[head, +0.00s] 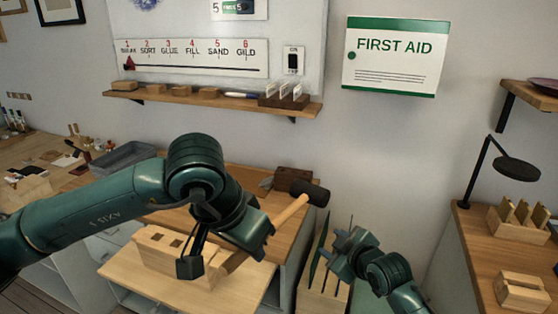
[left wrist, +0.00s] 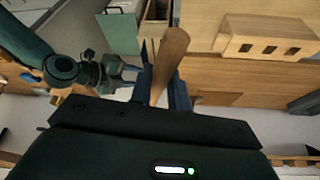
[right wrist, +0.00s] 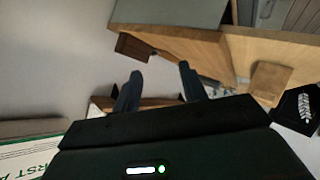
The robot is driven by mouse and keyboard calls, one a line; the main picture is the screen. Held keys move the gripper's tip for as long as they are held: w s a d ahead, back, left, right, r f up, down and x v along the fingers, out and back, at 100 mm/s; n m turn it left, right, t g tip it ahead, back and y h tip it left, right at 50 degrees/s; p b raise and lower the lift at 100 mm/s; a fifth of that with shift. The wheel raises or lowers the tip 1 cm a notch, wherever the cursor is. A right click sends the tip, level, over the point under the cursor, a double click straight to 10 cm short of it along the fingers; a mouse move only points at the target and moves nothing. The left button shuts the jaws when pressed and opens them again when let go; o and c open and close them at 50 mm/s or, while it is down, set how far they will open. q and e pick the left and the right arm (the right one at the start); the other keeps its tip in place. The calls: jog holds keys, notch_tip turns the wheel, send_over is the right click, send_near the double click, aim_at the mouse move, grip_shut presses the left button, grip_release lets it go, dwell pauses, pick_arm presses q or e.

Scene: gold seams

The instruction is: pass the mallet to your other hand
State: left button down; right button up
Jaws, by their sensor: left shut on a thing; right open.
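The mallet has a pale wooden handle (head: 292,212) and a dark head (head: 316,193). It is tilted in the head view, with its head up and to the right. My left gripper (head: 262,238) is shut on the handle, and the lower part of the handle shows beyond it. In the left wrist view the handle (left wrist: 169,60) stands between the fingers; the mallet's head is not visible there. My right gripper (head: 342,250) is open, lower and to the right of the mallet's head, apart from it. Its fingers (right wrist: 160,88) have nothing between them in the right wrist view.
A slotted wooden block (head: 160,252) sits on a pale board below my left arm. A box with upright panels (head: 322,290) stands close to my right gripper. A dark brown block (head: 293,179) lies on the bench behind the mallet. A lamp (head: 516,168) stands at right.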

jog(key=w+r+n, duration=0.3)
jog(key=w+r, duration=0.2)
jog(key=r, duration=0.5)
jog(key=w+r+n, duration=0.2)
jog(key=w+r, duration=0.3)
jog(key=r, duration=0.4)
jog(key=s+a+r+n+g+y, duration=0.15)
jog(key=a+r+n, duration=0.25)
jog(key=a, duration=0.4)
notch_tip(320, 180, up, 3)
jog(key=n+g+h, duration=0.7)
jog(key=n+h, duration=0.1)
jog(key=n, duration=0.1)
send_over(278, 224)
jog(key=w, duration=0.3)
jog(key=x, duration=1.2)
jog(key=shift+s+d, duration=0.15)
jog(key=shift+s, duration=0.05)
